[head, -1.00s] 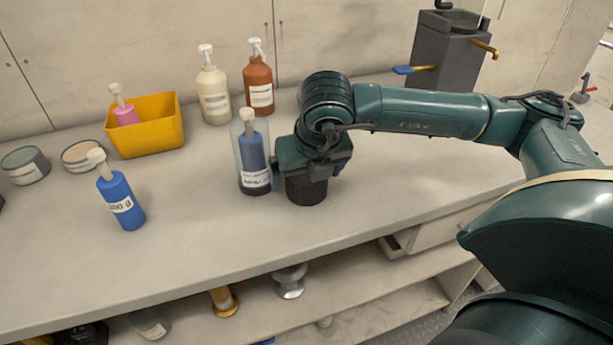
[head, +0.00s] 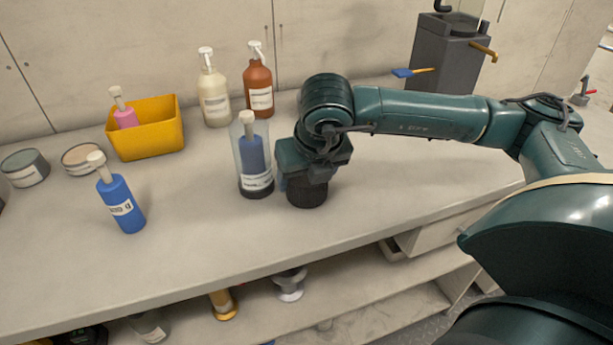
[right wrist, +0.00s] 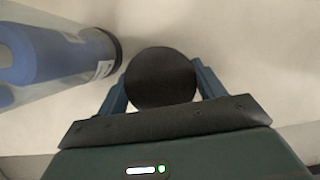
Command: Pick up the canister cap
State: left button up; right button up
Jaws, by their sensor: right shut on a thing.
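The canister cap (head: 307,194) is a black, ribbed round piece on the counter, under my right gripper (head: 309,180). In the right wrist view the cap (right wrist: 160,77) shows as a dark disc between the two blue fingers of the right gripper (right wrist: 161,88), which is shut on it. In the head view the cap appears at counter height; I cannot tell whether it touches the counter. A clear canister (head: 256,185) with a blue bottle inside stands upright just left of the cap, and it also shows in the right wrist view (right wrist: 105,50). My left gripper is not in view.
A blue pump bottle (head: 122,206) stands at left on the counter (head: 190,240). A yellow bin (head: 148,142) with a pink bottle, two tins, and white (head: 214,95) and brown (head: 258,88) bottles stand behind. A grey dispenser (head: 444,58) stands back right. The front counter is clear.

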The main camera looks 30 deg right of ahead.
pick_arm(q)
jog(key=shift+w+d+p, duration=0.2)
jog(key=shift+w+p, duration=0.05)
jog(key=shift+p, duration=0.3)
pick_arm(e)
notch_tip(320, 180, up, 18)
